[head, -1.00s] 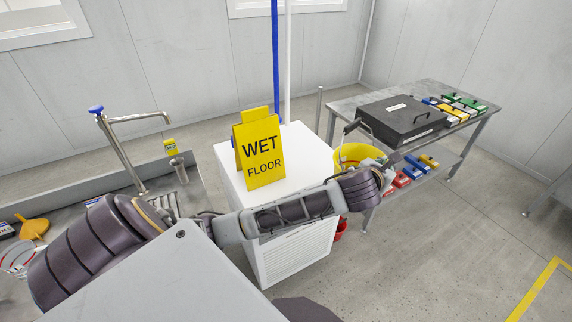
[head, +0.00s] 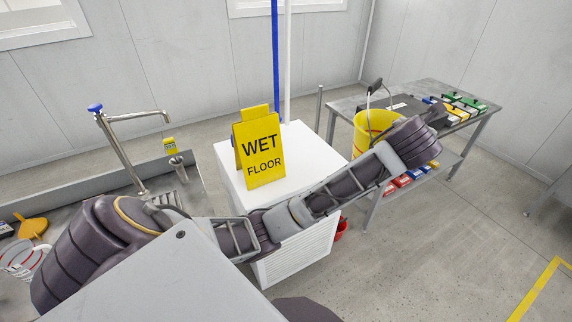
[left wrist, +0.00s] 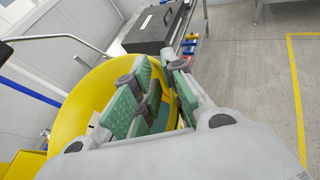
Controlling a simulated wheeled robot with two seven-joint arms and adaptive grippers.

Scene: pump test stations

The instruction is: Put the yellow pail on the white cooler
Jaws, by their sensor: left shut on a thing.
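The yellow pail (head: 366,132) hangs raised beside the metal table, right of the white cooler (head: 305,148). Its wire handle with a dark grip stands up above the rim. My left arm reaches across the cooler's front to the pail. In the head view my wrist hides the left gripper and part of the pail. In the left wrist view my left gripper (left wrist: 155,100) has its green-padded fingers at the pail (left wrist: 85,105), shut on it; the exact contact is hard to see. My right gripper is not in view.
A yellow wet floor sign (head: 260,150) stands on the cooler's top, leaving bare room around it. The metal table (head: 345,108) holds a black case (head: 403,102) and several coloured boxes. A red container (head: 341,230) is low behind the cooler. A sink tap (head: 125,150) rises at left.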

